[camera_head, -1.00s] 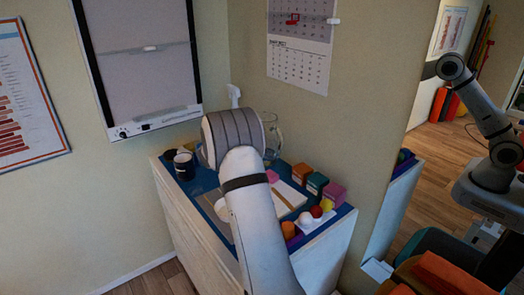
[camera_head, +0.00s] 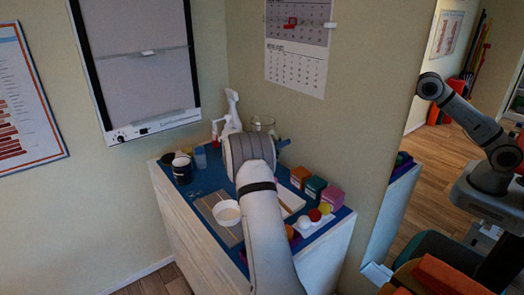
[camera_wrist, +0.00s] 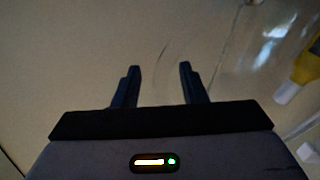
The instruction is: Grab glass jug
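The glass jug (camera_head: 263,124) stands at the back of the blue-topped cabinet, against the wall. In the head view only its clear rim and upper part show above my arm; the rest is hidden. In the wrist view a clear, shiny shape at the upper right, probably the jug (camera_wrist: 268,45), lies to the right of the fingers. My gripper (camera_wrist: 159,68) has its two dark fingers apart, with only plain wall-coloured surface between them. It is not around the jug. In the head view my arm mostly hides the gripper.
On the cabinet (camera_head: 180,215) stand a white spray bottle (camera_head: 231,112), dark mug (camera_head: 182,167), white bowl (camera_head: 228,213) and coloured boxes (camera_head: 315,188). A yellow bottle (camera_wrist: 309,62) is at the wrist view's right. A mirror (camera_head: 450,150) stands right of the cabinet.

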